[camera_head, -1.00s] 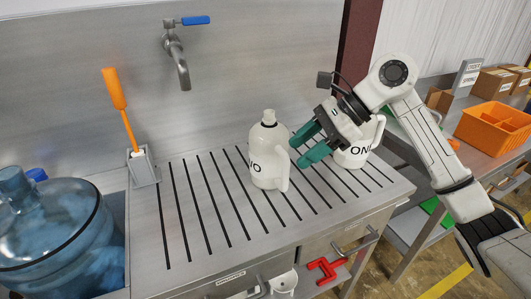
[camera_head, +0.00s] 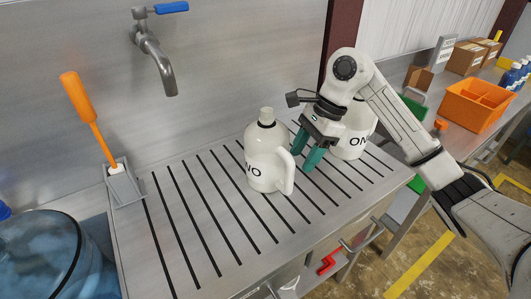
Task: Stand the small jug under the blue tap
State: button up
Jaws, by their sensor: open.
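A white jug (camera_head: 263,158) with a side handle and black lettering stands upright on the slotted metal drainboard (camera_head: 212,238). A second white jug (camera_head: 352,135) stands behind my arm to the right, partly hidden by it. Which of the two is smaller is hard to tell. The blue tap (camera_head: 158,48), a grey spout with a blue lever, sticks out from the back wall at upper left; the board below it is bare. My gripper (camera_head: 308,158) has green fingers, open and pointing down, just right of the nearer jug's handle. I cannot tell whether they touch it.
An orange-handled brush (camera_head: 82,105) stands in a grey holder at the board's left edge. A large blue water bottle (camera_head: 45,255) is at lower left. An orange crate (camera_head: 478,105) sits on a side bench at right. The board's left half is clear.

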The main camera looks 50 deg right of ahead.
aim_at(293, 172)
jog(key=p+x, duration=0.2)
jog(key=x, duration=0.3)
jog(key=shift+w+a+r, duration=0.1)
jog(key=shift+a, duration=0.05)
jog(key=shift+w+a+f, duration=0.1)
jog(key=shift+a+f, duration=0.05)
jog(key=shift+f, duration=0.45)
jog(key=shift+c, duration=0.4)
grip_shut()
